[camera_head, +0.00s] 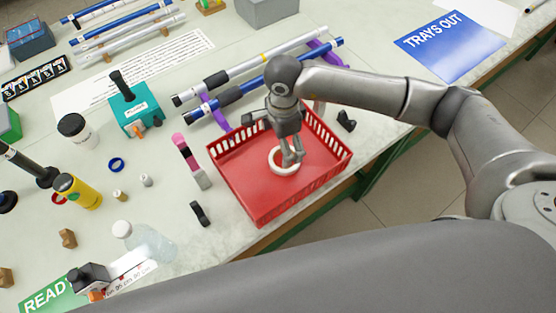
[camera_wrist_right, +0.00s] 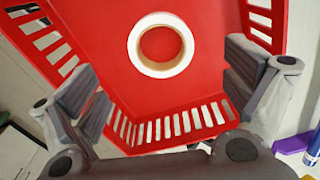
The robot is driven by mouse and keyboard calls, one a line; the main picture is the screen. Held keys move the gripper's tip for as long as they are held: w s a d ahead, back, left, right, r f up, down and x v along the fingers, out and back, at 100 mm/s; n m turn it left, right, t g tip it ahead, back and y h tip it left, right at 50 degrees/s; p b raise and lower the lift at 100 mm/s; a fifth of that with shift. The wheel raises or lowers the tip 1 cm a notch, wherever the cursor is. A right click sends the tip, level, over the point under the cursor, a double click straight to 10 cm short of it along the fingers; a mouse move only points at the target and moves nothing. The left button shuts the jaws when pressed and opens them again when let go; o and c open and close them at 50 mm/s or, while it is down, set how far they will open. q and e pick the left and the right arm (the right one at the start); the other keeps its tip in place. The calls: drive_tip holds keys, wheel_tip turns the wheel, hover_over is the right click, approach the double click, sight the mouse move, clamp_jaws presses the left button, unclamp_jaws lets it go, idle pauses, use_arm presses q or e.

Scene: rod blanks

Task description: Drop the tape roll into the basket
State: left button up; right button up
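The tape roll is a white ring with a tan inner edge; its rim (camera_head: 273,166) shows inside the red basket (camera_head: 262,200) in the head view. In the right wrist view the whole tape roll (camera_wrist_right: 134,44) appears against the basket's red floor (camera_wrist_right: 95,40), clear of both fingers. Whether it rests flat on the floor is hard to tell. My right gripper (camera_head: 293,159) is over the basket, pointing down, and partly covers the roll in the head view. Its fingers (camera_wrist_right: 168,100) are spread wide with nothing between them. My left gripper is not in view.
The basket stands by the table's front edge. Blue and grey rods (camera_head: 262,84) lie behind it. A blue sign (camera_head: 450,45) lies at back right.

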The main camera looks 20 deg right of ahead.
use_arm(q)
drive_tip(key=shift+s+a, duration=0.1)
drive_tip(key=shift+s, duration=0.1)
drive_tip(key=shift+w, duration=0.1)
use_arm(e)
wheel_tip(320, 180, up, 12)
idle(0.5)
idle(0.3)
